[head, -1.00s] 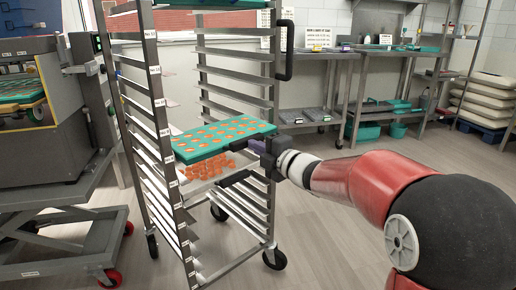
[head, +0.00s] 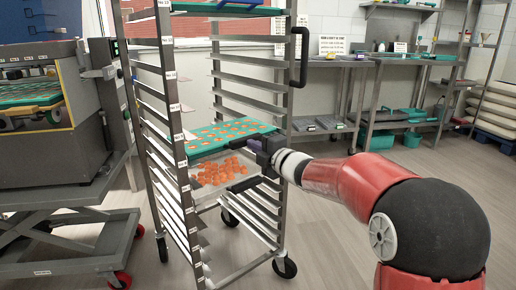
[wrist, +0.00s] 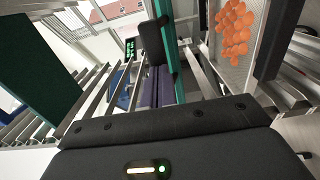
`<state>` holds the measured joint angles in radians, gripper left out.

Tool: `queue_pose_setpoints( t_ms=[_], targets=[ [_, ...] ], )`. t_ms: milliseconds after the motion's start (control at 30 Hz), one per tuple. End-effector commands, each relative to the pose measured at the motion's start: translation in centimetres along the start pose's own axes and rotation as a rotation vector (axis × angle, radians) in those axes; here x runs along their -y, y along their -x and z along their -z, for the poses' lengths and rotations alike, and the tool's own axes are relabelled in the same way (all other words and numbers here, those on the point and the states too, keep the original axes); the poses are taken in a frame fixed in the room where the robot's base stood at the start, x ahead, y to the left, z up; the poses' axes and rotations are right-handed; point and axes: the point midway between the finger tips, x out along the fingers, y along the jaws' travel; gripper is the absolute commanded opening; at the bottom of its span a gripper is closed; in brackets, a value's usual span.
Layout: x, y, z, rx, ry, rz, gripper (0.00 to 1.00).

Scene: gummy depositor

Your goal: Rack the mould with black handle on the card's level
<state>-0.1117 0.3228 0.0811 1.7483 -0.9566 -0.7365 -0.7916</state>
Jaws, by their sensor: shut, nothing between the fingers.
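A teal mould (head: 222,133) with rows of orange filling lies level in the middle of the tall metal rack (head: 164,90). My gripper (head: 262,148) is at its right end, with its fingers closed; whether they touch the mould is not clear. In the wrist view the fingers (wrist: 160,90) reach in beside a teal edge (wrist: 166,45), and a black block (wrist: 152,60) that may be the mould's handle shows beyond them. That handle is mostly hidden in the head view. I cannot read a level from the cards (head: 333,45) on the wall.
A clear tray of orange gummies (head: 222,171) with a dark handle sits just below the mould. Another teal mould (head: 225,9) is at the rack's top. A machine on a lift cart (head: 60,225) stands left. Steel benches (head: 400,62) stand behind; the floor at right is open.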

Motion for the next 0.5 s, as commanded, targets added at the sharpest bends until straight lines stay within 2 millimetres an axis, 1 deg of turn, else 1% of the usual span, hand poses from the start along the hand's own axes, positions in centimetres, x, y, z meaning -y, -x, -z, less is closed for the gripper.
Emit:
queue_pose_setpoints(
  t_ms=[500],
  targets=[
    [0.1,7.0,-0.1,0.003,0.003,-0.001,0.0]
  ],
)
